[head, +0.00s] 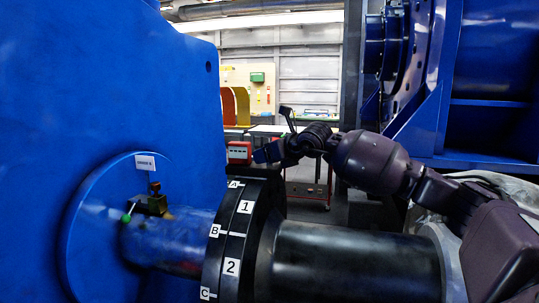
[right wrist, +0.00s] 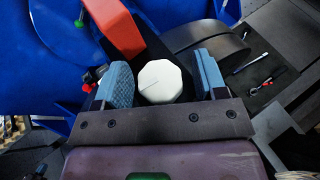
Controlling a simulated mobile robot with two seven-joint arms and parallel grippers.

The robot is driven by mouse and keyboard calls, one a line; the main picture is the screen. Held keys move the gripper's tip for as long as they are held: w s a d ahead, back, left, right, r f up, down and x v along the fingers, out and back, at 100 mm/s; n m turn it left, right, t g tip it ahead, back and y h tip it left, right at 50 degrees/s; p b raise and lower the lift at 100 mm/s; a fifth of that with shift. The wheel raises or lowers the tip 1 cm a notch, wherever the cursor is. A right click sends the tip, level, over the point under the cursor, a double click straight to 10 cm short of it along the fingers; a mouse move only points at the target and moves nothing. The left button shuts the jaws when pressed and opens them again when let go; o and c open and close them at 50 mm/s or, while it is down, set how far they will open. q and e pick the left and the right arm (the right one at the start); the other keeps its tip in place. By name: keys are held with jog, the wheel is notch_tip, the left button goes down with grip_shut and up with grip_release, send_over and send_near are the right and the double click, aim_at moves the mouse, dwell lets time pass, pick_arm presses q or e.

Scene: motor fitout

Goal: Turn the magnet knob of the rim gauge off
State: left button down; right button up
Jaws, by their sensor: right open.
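The rim gauge shows as a red box with a pale face (head: 238,152) above the black coupling rim in the head view. In the right wrist view its red body (right wrist: 115,27) is beyond the fingers. The magnet knob (right wrist: 160,82) is a white, many-sided cap with a thin dark line across it. My right gripper (right wrist: 163,80) is open, with its blue fingers on either side of the knob. The left finger looks very close to it, and a gap shows at the right finger. In the head view the right gripper (head: 268,153) is just right of the gauge and hides the knob.
The black coupling (head: 230,250) carries white number and letter labels. A small brass fitting (head: 154,203) with a green ball sits by the shaft on the blue housing (head: 110,90). Loose tools (right wrist: 250,63) lie at the right. A red cart (head: 308,190) stands behind.

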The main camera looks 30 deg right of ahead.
jog(key=c, duration=0.9)
jog(key=shift+n+g+y, duration=0.3)
jog(key=shift+n+y, duration=0.7)
jog(key=shift+y, duration=0.1)
jog(key=o, duration=0.9)
jog(key=shift+s, duration=0.1)
jog(key=v, duration=1)
jog(key=shift+s+r+b, duration=0.2)
jog(key=shift+s+b, duration=0.1)
jog(key=shift+d, duration=0.1)
